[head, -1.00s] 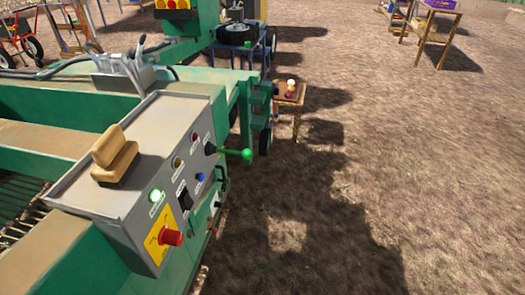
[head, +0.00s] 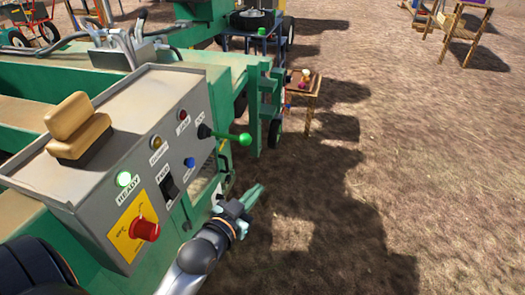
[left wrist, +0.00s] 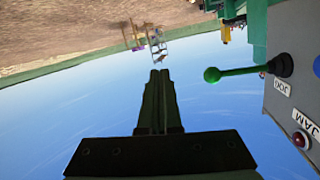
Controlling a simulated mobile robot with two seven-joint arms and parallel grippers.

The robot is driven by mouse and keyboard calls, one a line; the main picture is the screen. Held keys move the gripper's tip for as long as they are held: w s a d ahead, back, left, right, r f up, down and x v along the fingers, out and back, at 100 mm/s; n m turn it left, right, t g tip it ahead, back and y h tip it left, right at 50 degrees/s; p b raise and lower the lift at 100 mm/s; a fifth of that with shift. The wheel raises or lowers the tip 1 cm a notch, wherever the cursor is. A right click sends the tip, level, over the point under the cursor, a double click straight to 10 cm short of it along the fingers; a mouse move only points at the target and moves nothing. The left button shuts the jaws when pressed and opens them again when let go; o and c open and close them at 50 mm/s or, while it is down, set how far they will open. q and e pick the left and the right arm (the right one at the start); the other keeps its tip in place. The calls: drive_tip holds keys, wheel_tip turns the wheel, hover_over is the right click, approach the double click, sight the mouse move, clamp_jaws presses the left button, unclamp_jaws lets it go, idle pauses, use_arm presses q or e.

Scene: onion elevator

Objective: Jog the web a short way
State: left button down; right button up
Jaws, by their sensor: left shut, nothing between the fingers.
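The jog lever (head: 222,134) sticks out from the right side of the grey control box (head: 100,200), ending in a green ball knob (head: 244,139). The web itself cannot be made out. My right gripper is out of view.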

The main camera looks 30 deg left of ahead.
use_arm(q)
drive_tip(key=a+r+n+t+y+b, duration=0.1)
drive_tip(key=a+r+t+y+b, duration=0.2)
drive_tip(key=a+r, duration=0.3)
wheel_tip(320, 180, up, 3)
drive_tip(key=shift+w+r+b, duration=0.2)
drive_tip(key=shift+w+b, duration=0.2)
drive_tip(key=shift+b, duration=0.25)
drive_tip(key=r, duration=0.1)
hover_over(245, 137)
drive_tip(key=d, duration=0.1)
drive_tip(key=f, duration=0.1)
drive_tip(key=s+f+b, duration=0.1)
drive_tip(key=f, duration=0.1)
drive_tip(key=shift+a+f, duration=0.15)
drive_tip(key=shift+f, duration=0.1)
